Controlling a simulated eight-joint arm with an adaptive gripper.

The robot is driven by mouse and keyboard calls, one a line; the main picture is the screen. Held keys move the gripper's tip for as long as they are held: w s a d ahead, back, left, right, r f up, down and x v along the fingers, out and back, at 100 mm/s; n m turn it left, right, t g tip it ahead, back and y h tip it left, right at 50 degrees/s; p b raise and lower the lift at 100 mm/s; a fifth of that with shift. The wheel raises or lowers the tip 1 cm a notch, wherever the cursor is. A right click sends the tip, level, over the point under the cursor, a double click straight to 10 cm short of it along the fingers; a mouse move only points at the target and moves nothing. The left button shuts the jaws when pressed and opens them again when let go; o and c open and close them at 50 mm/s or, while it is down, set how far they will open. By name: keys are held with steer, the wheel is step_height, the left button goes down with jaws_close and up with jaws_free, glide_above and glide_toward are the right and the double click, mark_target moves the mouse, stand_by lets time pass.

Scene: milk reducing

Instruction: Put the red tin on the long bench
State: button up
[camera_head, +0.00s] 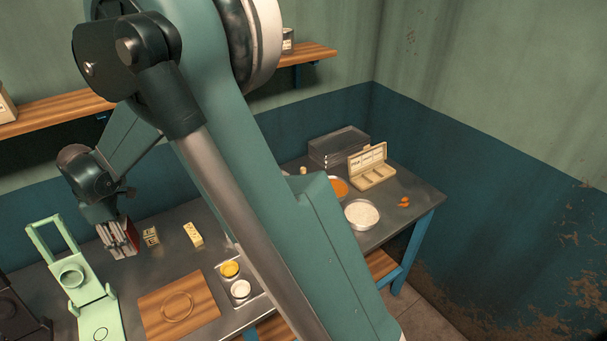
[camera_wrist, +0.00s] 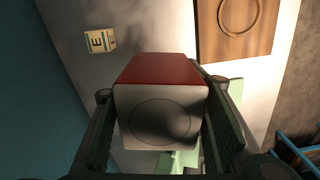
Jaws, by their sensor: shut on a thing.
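The red tin is a boxy thing with a red side and a pale face; it shows large in the wrist view (camera_wrist: 160,72) and small in the head view (camera_head: 124,238). My gripper (camera_head: 115,228) is shut on it, with one finger on each side in the wrist view (camera_wrist: 161,90). The tin is over the grey top of the long bench (camera_head: 180,258). Whether it touches the bench is unclear.
A green press (camera_head: 77,275) stands left of the tin. A wooden board (camera_head: 158,312) and a tray with small bowls (camera_head: 258,293) are nearer. My arm hides the bench's middle.

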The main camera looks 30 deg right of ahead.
steer(key=w+d+r+m, duration=0.1)
steer(key=w+d+m, duration=0.15)
steer(key=d, duration=1.05)
steer(key=w+d+m, duration=0.2)
steer(key=w+d, duration=0.2)
steer(key=d, duration=0.9)
steer(key=s+d+m+p, duration=0.15)
steer(key=d+m, duration=0.25)
steer(key=d, duration=2.1)
steer(key=s+d+m, duration=0.2)
steer(key=s+d, duration=0.6)
steer(key=d, duration=0.6)
steer(key=s+d+m, duration=0.3)
steer(key=s+d, duration=0.6)
steer(key=d, duration=0.6)
steer(key=s+d+m, duration=0.2)
steer(key=s+d, duration=0.6)
steer(key=d, duration=0.6)
steer(key=shift+f, duration=2.45)
steer(key=shift+f, duration=3.15)
